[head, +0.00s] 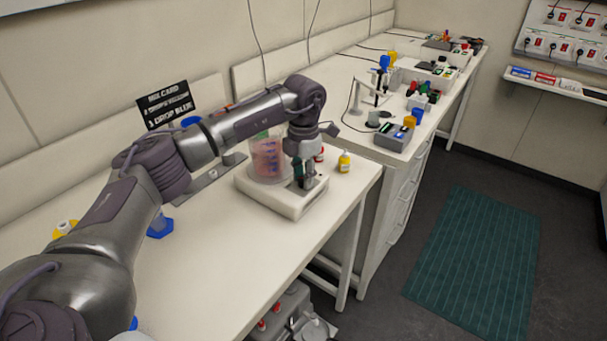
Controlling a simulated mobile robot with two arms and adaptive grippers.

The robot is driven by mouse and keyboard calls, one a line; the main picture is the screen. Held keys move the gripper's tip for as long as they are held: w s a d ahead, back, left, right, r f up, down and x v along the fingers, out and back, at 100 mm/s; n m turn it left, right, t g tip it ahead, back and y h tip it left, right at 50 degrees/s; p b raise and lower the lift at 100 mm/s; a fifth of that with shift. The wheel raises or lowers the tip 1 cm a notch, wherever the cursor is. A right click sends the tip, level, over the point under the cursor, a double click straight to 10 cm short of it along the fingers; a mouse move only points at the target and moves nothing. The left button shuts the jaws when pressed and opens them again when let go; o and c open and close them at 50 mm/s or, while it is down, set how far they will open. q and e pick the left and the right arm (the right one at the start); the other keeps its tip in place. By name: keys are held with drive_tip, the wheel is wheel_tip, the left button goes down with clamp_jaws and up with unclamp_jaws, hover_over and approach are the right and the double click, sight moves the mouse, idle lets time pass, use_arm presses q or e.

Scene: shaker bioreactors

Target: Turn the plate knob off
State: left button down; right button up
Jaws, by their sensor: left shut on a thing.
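The stirrer plate (270,198) is a white slab on the near bench, with a clear beaker (267,160) of reddish liquid standing on it. My left arm reaches across the bench from the left. My left gripper (303,183) points down at the front right part of the plate, beside the beaker, and is shut on the plate knob. The fingers largely hide the knob, so its setting cannot be read. My right gripper is not in view.
A yellow-capped bottle (344,162) and a red-capped bottle (320,153) stand close behind the plate. A black sign (168,103) leans at the wall. A blue-based item (160,226) stands near my arm. The bench front right of the plate is clear.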

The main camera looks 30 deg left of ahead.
use_arm(q)
drive_tip(key=shift+n, duration=1.6)
drive_tip(key=c, duration=0.8)
unclamp_jaws()
drive_tip(key=shift+c, duration=0.2)
drive_tip(key=shift+r, duration=0.1)
wheel_tip(320, 180, up, 12)
